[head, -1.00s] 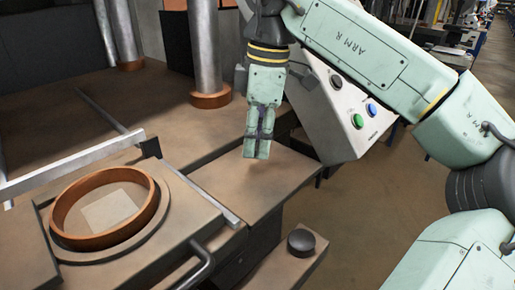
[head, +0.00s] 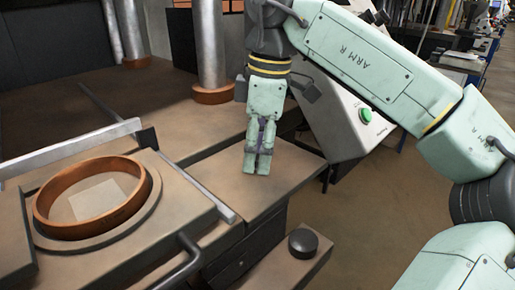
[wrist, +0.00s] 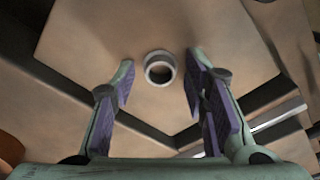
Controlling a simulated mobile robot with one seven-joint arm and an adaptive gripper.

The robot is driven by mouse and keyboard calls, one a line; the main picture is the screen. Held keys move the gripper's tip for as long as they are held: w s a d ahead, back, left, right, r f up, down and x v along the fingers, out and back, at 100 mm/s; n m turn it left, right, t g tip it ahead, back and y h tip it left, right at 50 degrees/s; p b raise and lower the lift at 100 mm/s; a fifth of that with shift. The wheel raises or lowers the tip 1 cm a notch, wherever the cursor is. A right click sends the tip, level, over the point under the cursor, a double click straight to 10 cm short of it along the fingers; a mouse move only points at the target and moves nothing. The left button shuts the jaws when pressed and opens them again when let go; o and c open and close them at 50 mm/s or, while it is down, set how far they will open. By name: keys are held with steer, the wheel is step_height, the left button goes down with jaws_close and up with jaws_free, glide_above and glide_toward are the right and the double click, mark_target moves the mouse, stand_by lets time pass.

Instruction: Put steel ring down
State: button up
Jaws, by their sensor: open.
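The steel ring (wrist: 160,68) shows in the wrist view as a small grey ring with a dark hole. It lies on the tan machine surface (wrist: 95,45), just beyond and between my fingertips. My gripper (wrist: 160,75) is open, with purple-padded fingers standing apart on either side of the ring and a gap to each. In the head view my gripper (head: 257,170) points down over the flat block (head: 285,175) right of the copper-coloured ring fixture. The steel ring is hidden there behind the fingers.
A copper-coloured round rim (head: 140,205) sits on the machine at left, with a metal bar (head: 70,150) behind it. A black knob (head: 302,241) and dark handle (head: 185,262) are in front. A control box (head: 345,120) stands behind my arm.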

step_height(320, 180, up, 12)
steer(key=d+p, duration=0.1)
steer(key=p, duration=0.2)
steer(key=shift+d+r, duration=0.15)
steer(key=shift+d, duration=0.1)
stand_by(1.5)
